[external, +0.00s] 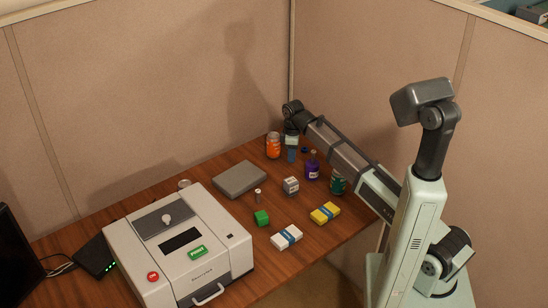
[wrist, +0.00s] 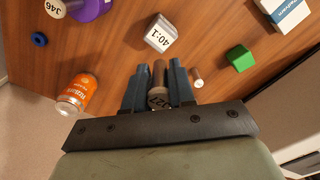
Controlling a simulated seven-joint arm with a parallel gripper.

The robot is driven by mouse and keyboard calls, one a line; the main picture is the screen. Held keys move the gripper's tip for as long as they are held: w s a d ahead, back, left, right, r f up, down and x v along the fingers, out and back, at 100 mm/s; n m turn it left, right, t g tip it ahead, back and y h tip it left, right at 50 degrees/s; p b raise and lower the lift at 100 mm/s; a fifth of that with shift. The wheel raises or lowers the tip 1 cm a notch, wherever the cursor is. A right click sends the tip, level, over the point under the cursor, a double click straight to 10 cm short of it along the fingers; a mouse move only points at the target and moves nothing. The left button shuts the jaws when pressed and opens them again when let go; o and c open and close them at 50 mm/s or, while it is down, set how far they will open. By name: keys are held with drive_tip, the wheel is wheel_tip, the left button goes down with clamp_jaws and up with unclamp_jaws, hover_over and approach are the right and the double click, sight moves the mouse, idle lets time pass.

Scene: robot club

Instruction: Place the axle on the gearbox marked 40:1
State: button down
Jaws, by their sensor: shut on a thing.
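My gripper (wrist: 157,82) is shut on a short grey-brown cylinder (wrist: 158,97), which looks like the axle. Its end faces the wrist camera and carries a dark marking that I cannot read surely.
A similar small cylinder (external: 257,196) stands near a green cube (external: 262,218). A grey box (external: 240,179) and white machine (external: 180,250) occupy the left.

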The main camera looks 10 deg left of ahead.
sight(291, 180)
drive_tip(key=shift+f, duration=4.9)
drive_tip(key=shift+f, duration=0.1)
drive_tip(key=c, duration=0.9)
unclamp_jaws()
drive_tip(key=shift+c, duration=0.2)
wheel_tip(291, 180, up, 12)
drive_tip(key=shift+r, duration=0.15)
drive_tip(key=shift+o, duration=0.5)
